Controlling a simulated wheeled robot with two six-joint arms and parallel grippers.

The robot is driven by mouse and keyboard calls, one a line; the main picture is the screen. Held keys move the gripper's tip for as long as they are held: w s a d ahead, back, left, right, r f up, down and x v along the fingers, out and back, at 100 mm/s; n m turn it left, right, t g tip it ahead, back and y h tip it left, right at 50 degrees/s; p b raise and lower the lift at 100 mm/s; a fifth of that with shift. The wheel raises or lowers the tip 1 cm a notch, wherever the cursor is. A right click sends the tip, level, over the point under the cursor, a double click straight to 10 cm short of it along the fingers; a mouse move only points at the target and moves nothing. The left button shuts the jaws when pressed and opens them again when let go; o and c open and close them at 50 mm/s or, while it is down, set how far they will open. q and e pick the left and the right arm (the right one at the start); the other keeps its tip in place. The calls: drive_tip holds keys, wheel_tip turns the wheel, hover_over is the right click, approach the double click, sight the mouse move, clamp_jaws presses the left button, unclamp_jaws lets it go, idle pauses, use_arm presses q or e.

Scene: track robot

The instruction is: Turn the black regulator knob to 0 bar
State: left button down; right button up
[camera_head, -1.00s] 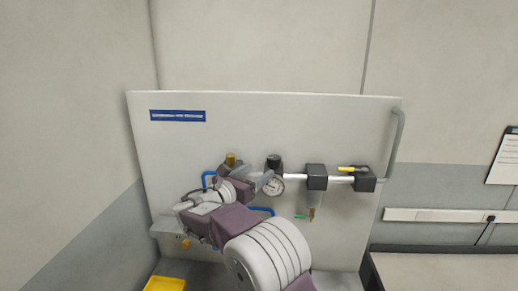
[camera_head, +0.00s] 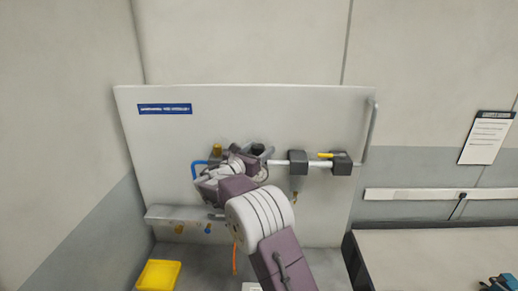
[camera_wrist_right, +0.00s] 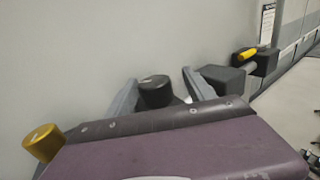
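The black regulator knob (camera_head: 257,148) is on the pale panel, above the grey pipe line, partly covered by my right gripper. In the right wrist view the knob (camera_wrist_right: 155,92) stands between the two grey fingers of my right gripper (camera_wrist_right: 158,80). The fingers are spread, one on each side, with a visible gap on the right; contact on the left is unclear. My right gripper (camera_head: 255,154) comes from below in the head view. The pressure gauge is hidden behind my arm. My left gripper is not in view.
A brass knob (camera_head: 217,150) is just left of my gripper. Dark blocks with a yellow lever (camera_head: 326,155) are to the right on the pipe. A yellow bin (camera_head: 158,275) is at lower left, a bench (camera_head: 430,240) at right.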

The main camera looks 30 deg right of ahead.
drive_tip(key=shift+w+d+f, duration=0.1)
drive_tip(key=shift+d+f, duration=0.05)
drive_tip(key=c, duration=0.5)
drive_tip(key=shift+w+f, duration=0.15)
drive_tip(key=shift+w, duration=0.2)
drive_tip(key=c, duration=0.5)
drive_tip(key=shift+w+a, duration=0.1)
drive_tip(key=shift+a, duration=0.1)
drive_tip(key=shift+c, duration=1.2)
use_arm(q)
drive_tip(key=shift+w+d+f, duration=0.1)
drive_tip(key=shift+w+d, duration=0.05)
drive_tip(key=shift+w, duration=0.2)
use_arm(e)
drive_tip(key=shift+d, duration=0.15)
drive_tip(key=shift+f, duration=0.1)
drive_tip(key=shift+f, duration=0.15)
clamp_jaws()
unclamp_jaws()
drive_tip(key=o, duration=1.3)
drive_tip(key=shift+o, duration=0.3)
